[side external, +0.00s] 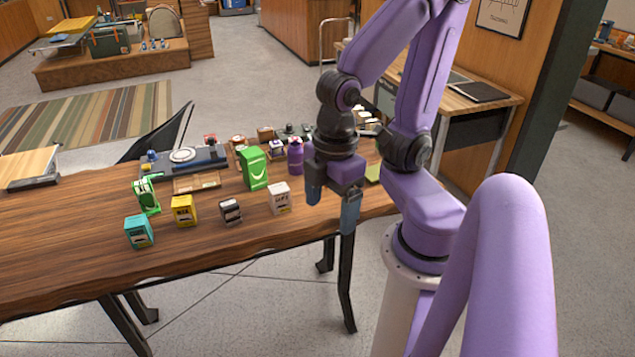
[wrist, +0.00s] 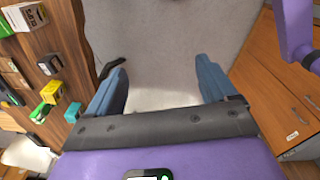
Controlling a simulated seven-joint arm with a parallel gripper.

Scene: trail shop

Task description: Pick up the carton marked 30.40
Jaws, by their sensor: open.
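Small price-marked cartons stand in a loose row near the table's front edge in the side view: a teal one (side external: 139,231), a yellow one (side external: 183,210), a dark one with a pale top (side external: 231,211) and a whitish one (side external: 279,197). I cannot read 30.40 on any of them. The wrist view shows the whitish carton (wrist: 27,16), dark one (wrist: 48,64), yellow one (wrist: 51,92) and teal one (wrist: 72,112) at its left. My gripper (side external: 331,203) is open and empty, right of the whitish carton. Its blue fingers (wrist: 161,68) have only floor between them.
A tall green pouch (side external: 254,168) and a purple bottle (side external: 295,156) stand behind the row. A smaller green item (side external: 147,195) stands behind the teal carton. A dark tray-like device (side external: 180,160) and several small goods fill the back. The table (side external: 60,240) is clear at front left.

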